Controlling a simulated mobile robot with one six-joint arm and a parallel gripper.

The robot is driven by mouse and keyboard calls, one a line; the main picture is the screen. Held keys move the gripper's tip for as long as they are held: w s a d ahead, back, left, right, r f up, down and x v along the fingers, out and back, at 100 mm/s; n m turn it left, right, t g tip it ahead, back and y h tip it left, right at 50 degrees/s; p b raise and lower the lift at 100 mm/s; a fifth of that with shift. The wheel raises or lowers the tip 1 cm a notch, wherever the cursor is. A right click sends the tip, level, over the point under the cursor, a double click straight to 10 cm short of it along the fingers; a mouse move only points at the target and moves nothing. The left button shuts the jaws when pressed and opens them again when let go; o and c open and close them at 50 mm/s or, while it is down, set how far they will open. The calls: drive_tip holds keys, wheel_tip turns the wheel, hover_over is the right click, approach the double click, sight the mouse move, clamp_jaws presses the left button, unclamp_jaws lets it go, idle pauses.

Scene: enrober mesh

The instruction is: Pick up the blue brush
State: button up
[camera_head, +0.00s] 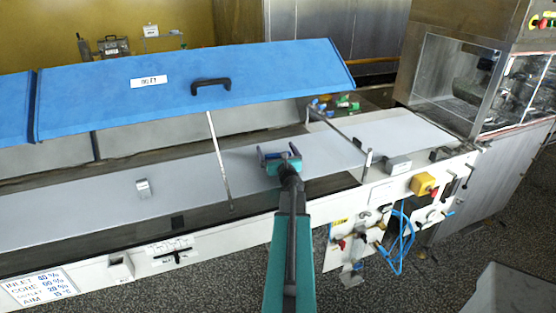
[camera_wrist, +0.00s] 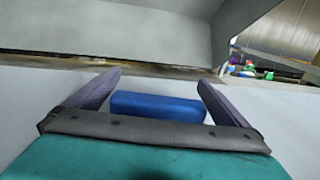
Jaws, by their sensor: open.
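A blue block-shaped thing (camera_wrist: 157,107), which looks like the blue brush, lies between my fingers in the wrist view. Its lower edge is hidden by my gripper's dark front bar. No bristles show. My gripper (camera_wrist: 160,80) is open, with one dark purple finger on each side of it and visible gaps to both. In the head view, my gripper (camera_head: 278,153) is low over the pale belt, under the raised blue lid's front edge. There I cannot clearly separate the brush from the gripper.
The blue lid (camera_head: 120,95) with a black handle (camera_head: 211,86) stands raised above the belt (camera_head: 90,212). A thin metal strut (camera_head: 218,160) is left of my gripper. Several small coloured things (camera_head: 345,103) lie behind at the right. A yellow switch box (camera_head: 423,184) sits on the front edge.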

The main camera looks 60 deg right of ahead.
drive_tip(key=c, duration=0.9)
drive_tip(key=shift+c, duration=0.2)
drive_tip(key=shift+r, duration=0.1)
